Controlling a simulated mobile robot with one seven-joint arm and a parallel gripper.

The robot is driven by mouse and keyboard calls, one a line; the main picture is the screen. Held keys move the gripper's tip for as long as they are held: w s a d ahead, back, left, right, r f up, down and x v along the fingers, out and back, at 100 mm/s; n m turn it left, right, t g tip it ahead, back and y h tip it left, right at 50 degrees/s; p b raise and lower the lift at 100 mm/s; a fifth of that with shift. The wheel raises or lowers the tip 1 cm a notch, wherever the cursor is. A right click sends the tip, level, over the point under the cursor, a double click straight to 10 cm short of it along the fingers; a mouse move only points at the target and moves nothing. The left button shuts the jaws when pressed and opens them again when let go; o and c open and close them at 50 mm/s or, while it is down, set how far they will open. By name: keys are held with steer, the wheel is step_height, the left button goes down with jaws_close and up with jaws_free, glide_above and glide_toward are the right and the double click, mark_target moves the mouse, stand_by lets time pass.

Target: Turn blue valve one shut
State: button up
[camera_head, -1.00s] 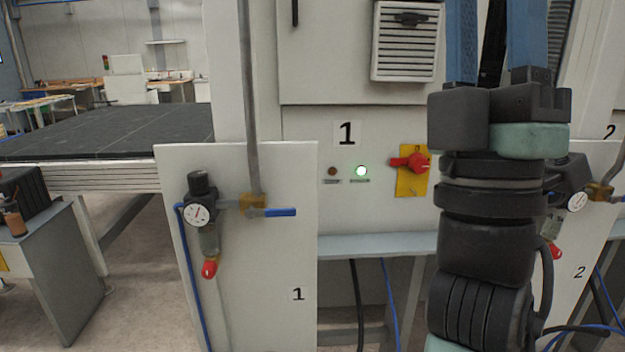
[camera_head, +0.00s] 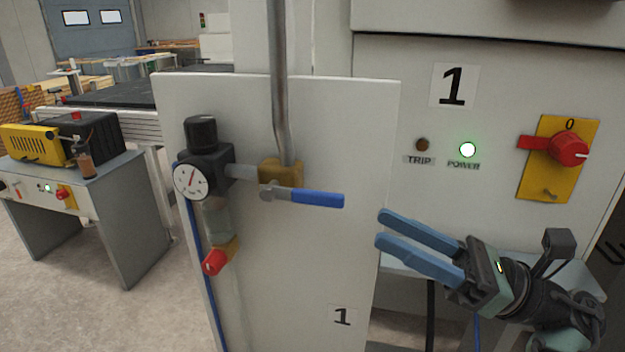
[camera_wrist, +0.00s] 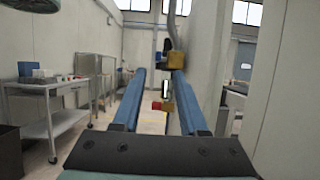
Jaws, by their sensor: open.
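The blue valve handle (camera_head: 317,199) lies horizontal, pointing right from a brass valve body (camera_head: 281,174) on panel 1 (camera_head: 342,260). A grey pipe rises from the brass body. In the head view my gripper (camera_head: 381,228) is open and empty, to the right of the handle's tip and a little lower, apart from it. Its two blue fingers point left toward the panel. In the wrist view the brass valve body (camera_wrist: 178,60) shows beyond my open fingers (camera_wrist: 157,76), near the right finger's tip. The blue handle is hard to make out there.
A pressure gauge (camera_head: 191,181) and a red-tipped filter (camera_head: 215,262) sit left of the valve. A red switch (camera_head: 568,149) on a yellow plate, a lit green power lamp (camera_head: 467,149) and a dark trip lamp (camera_head: 422,145) are on the cabinet behind. A grey ledge (camera_head: 405,262) runs beneath.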

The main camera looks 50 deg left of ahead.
mark_target(309, 190)
steer(key=p+x, duration=0.4)
steer(key=x, duration=0.8)
steer(key=shift+s+a+r, duration=0.2)
steer(key=shift+r, duration=0.05)
jaws_close()
stand_by(0.9)
